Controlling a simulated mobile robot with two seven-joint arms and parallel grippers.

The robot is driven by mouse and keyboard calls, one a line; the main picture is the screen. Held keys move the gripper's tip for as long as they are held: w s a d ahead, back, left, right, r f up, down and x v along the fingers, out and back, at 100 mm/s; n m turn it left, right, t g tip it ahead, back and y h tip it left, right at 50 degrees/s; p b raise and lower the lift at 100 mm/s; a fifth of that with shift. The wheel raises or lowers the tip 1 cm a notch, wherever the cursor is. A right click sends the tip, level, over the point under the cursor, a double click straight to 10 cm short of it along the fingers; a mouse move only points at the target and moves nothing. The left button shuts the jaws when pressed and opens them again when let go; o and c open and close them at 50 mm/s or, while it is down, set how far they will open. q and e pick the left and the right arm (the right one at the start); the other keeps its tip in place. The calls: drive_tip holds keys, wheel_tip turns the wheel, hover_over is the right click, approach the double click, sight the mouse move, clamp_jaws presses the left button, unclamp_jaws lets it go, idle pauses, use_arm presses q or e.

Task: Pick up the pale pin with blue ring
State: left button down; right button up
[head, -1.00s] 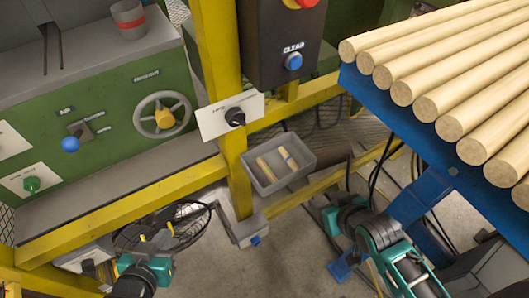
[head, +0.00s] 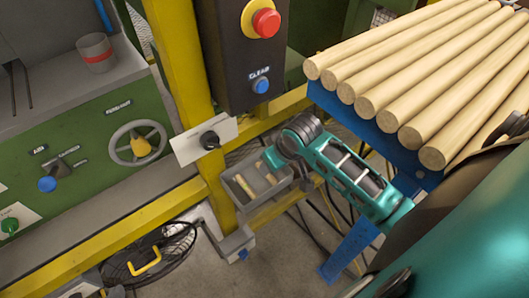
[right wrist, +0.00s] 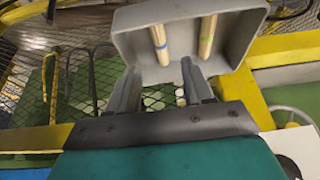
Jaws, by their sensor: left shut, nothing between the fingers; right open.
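The pale pin with the blue ring (right wrist: 160,44) lies in a grey bin (right wrist: 125,22), on the left in the right wrist view. A second pale pin with a yellow-green ring (right wrist: 207,40) lies beside it, apart. In the head view the bin (head: 236,199) stands by the yellow post, and my right arm covers part of its far right side. My right gripper (right wrist: 162,84) is open and empty, its fingertips at the bin's near edge, short of both pins.
A blue rack (head: 325,100) of pale rods (head: 420,60) stands right of the bin. The yellow post (head: 180,70) carries a control box (head: 235,60) with a red button. A green machine (head: 90,170) stands left.

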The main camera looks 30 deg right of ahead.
drive_tip(key=shift+x, duration=3.5)
drive_tip(key=shift+w, duration=0.1)
clamp_jaws()
